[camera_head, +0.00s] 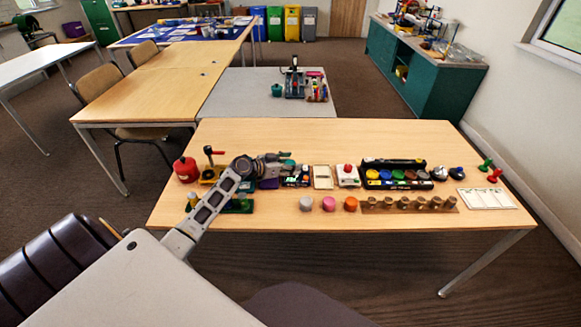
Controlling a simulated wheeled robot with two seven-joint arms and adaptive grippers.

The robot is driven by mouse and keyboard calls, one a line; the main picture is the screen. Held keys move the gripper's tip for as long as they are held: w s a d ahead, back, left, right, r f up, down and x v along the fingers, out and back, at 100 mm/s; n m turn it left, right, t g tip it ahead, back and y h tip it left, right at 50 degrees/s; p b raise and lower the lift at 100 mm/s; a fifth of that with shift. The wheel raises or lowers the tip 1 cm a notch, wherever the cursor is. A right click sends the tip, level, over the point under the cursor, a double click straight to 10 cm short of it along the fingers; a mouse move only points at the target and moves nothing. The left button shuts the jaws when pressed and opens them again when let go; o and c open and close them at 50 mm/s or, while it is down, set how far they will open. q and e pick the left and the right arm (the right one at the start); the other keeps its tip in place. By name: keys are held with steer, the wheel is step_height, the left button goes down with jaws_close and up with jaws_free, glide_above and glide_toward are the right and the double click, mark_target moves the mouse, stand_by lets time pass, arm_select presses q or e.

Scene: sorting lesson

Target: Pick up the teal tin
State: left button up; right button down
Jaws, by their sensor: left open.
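My left gripper (276,158) is over the left part of the near wooden table, its arm coming in from the lower left. It is open. A small teal thing (288,163) shows right at its fingertips, partly hidden by them. I cannot tell whether they touch or whether this is a tin. A dark teal-green tin-like pot (276,89) stands on the grey table behind, well beyond the gripper. My right gripper is not in view.
The wooden table (330,135) holds a red tin (186,170), a white box with a red knob (347,176), a black tray of coloured pots (395,163), and a wooden peg rack (410,205). Three knobs, grey, pink and orange (351,204), stand in front. The table's back strip is clear.

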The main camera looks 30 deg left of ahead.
mark_target(290, 162)
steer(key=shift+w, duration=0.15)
arm_select(q)
steer(key=shift+c, duration=0.9)
steer(key=c, duration=1)
steer(key=shift+r, duration=0.15)
